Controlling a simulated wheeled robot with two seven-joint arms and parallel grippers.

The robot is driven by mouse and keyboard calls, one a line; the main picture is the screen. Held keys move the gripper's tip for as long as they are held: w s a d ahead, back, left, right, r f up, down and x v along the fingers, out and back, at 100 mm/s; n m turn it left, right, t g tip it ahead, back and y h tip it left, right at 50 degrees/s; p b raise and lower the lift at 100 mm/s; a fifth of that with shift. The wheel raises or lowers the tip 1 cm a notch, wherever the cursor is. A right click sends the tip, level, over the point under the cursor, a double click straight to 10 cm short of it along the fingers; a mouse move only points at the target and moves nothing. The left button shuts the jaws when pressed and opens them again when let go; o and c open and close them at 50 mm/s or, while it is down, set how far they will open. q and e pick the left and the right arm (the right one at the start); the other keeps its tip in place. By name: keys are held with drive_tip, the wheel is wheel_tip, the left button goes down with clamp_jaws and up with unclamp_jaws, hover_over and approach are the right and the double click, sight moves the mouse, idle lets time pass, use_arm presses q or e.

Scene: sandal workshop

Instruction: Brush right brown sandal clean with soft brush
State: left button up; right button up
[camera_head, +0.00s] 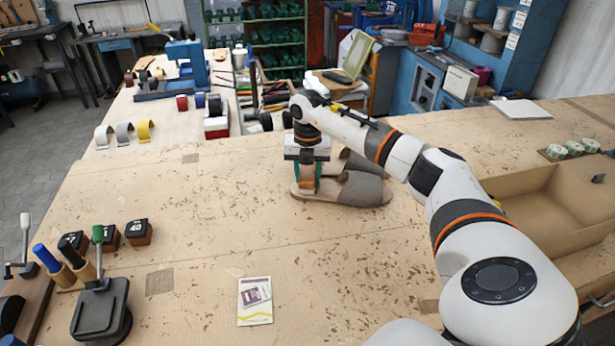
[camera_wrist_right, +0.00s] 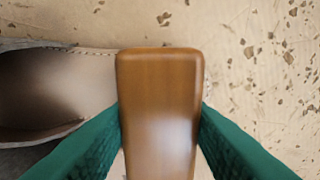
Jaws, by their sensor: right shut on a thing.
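A grey-brown sandal (camera_head: 358,190) lies on the workbench with its heel end to the left; its pale footbed and dark upper opening (camera_wrist_right: 45,85) also show in the right wrist view. A second sandal (camera_head: 362,163) lies just behind it, partly hidden by my arm. My right gripper (camera_head: 307,172) is shut on the soft brush, with its green fingers on both sides of the brown wooden body (camera_wrist_right: 158,110). The brush (camera_head: 306,186) is upright over the heel end of the near sandal. Its bristles are hidden, so I cannot tell whether they touch.
A card (camera_head: 255,301) lies at the front. Black number blocks (camera_head: 138,232) and a black stand (camera_head: 101,312) are at the left. A cardboard tray (camera_head: 550,205) is at the right. The middle left of the bench is clear.

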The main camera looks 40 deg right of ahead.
idle(0.7)
drive_tip(key=shift+s+a+f+p, duration=0.1)
drive_tip(key=shift+s+a+p, duration=0.65)
drive_tip(key=shift+s+a, duration=0.15)
drive_tip(key=shift+w, duration=0.1)
drive_tip(key=shift+w+d+b, duration=0.4)
drive_tip(key=shift+w+d, duration=0.45)
drive_tip(key=shift+d, duration=0.1)
drive_tip(key=shift+s+a, duration=0.1)
